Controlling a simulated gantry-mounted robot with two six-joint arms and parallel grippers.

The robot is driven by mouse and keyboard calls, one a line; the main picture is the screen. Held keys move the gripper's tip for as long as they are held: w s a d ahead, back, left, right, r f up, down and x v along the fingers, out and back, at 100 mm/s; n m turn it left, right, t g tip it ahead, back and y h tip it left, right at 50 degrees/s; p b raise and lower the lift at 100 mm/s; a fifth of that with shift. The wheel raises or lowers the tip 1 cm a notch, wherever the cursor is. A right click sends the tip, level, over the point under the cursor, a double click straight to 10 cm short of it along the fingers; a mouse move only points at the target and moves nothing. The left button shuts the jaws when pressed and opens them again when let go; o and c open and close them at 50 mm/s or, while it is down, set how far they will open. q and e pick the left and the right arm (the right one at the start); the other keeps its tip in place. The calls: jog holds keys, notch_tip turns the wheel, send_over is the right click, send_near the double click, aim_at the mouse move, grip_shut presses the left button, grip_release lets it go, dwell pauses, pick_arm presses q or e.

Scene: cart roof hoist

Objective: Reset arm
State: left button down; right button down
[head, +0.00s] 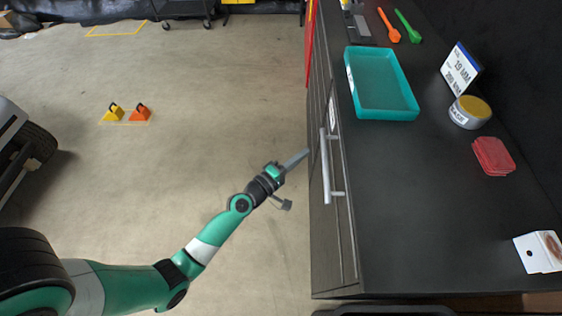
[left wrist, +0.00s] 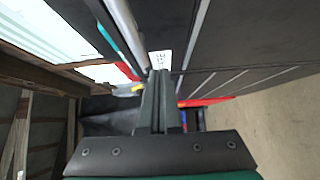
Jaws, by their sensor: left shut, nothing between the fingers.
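My left arm reaches in from the lower left of the head view. Its gripper (head: 302,156) is shut and empty, just left of the dark cabinet (head: 345,235), near the long metal drawer handle (head: 325,165). A small gap seems to lie between fingertips and handle, but I cannot tell the exact distance. In the left wrist view the two fingers (left wrist: 160,78) are pressed together in the middle, with the handle bar (left wrist: 125,25) above and to the left. My right gripper is not in view.
On the cabinet top are a teal tray (head: 415,114), a grey tin with yellow lid (head: 468,112), red pads (head: 493,156), a sign (head: 460,69), orange (head: 389,25) and green (head: 408,26) tools, and a white bracket (head: 540,252). Wheel chocks (head: 138,112) sit on the open floor.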

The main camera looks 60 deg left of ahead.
pick_arm(q)
jog(key=s, duration=0.1)
jog(key=s+d, duration=0.1)
jog(key=s, duration=0.3)
jog(key=shift+d, duration=0.25)
jog(key=shift+w+r, duration=0.1)
